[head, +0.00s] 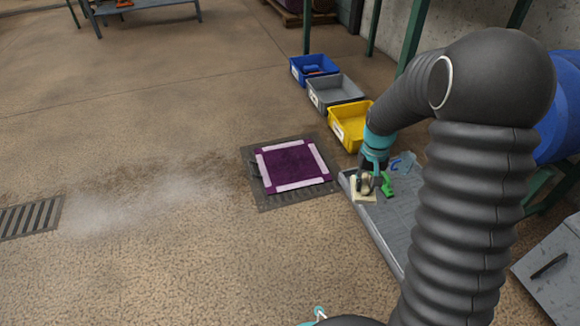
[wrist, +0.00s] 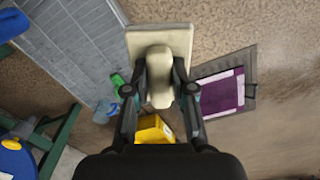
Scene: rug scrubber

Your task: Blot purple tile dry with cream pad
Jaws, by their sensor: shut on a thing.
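The purple tile (head: 292,164) lies flat on a dark grate mat on the floor, with whitish strips along its edges; it also shows at the right in the wrist view (wrist: 222,93). The cream pad (head: 362,196) is in my gripper (head: 368,184), at the left edge of the grey tray. In the wrist view my gripper (wrist: 160,85) is shut on the pad's raised handle, and the pad's flat cream plate (wrist: 160,36) shows beyond the fingers. The pad is to the right of the tile in the head view, apart from it.
A grey tray bench (head: 386,232) holds a green item (head: 387,186) and a light blue item (head: 404,163). Blue (head: 314,70), grey (head: 336,92) and yellow (head: 350,125) bins stand behind the tile. Open floor lies left of it, with a drain grate (head: 30,216).

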